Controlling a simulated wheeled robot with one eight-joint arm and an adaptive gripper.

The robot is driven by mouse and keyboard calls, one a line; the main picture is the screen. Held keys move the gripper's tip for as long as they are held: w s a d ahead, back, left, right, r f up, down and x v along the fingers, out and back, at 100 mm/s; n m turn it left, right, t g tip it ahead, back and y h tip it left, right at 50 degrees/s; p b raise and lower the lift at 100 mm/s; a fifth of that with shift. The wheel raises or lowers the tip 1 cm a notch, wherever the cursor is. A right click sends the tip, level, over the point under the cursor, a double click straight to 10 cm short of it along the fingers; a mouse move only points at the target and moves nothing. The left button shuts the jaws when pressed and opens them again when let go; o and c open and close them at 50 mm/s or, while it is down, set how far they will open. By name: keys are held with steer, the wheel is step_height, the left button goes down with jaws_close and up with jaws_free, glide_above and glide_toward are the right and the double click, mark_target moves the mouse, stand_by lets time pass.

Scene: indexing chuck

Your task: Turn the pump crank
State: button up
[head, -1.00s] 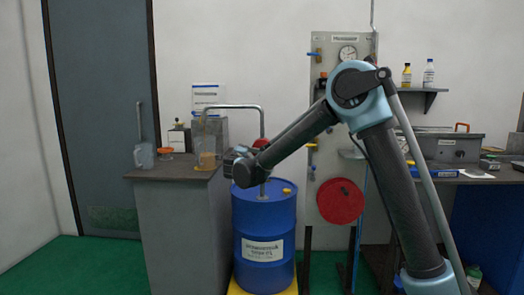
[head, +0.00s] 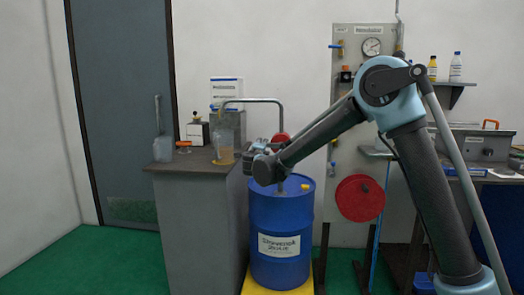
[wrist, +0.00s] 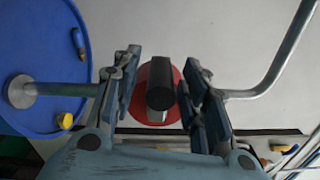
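The pump stands on the blue drum (head: 280,240), with a bent metal pipe (head: 250,101) and a red round part (head: 281,138). In the wrist view the red part (wrist: 138,108) lies behind a black cylindrical grip (wrist: 160,84), which looks like the crank handle. My gripper (wrist: 160,98) is open, with one finger on each side of the grip and a narrow gap showing on both sides. In the head view my gripper (head: 258,147) is at the pump above the drum, and my wrist hides most of the crank.
A grey cabinet (head: 190,225) with a beaker (head: 226,155) and a jug (head: 162,147) stands left of the drum. A panel with a gauge (head: 372,46) and a red disc (head: 360,198) stands to the right. Green floor is clear at the front left.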

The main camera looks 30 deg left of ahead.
steer(key=shift+s, duration=0.1)
steer(key=v, duration=1.1)
steer(key=shift+s+d, duration=0.2)
steer(key=shift+s, duration=0.15)
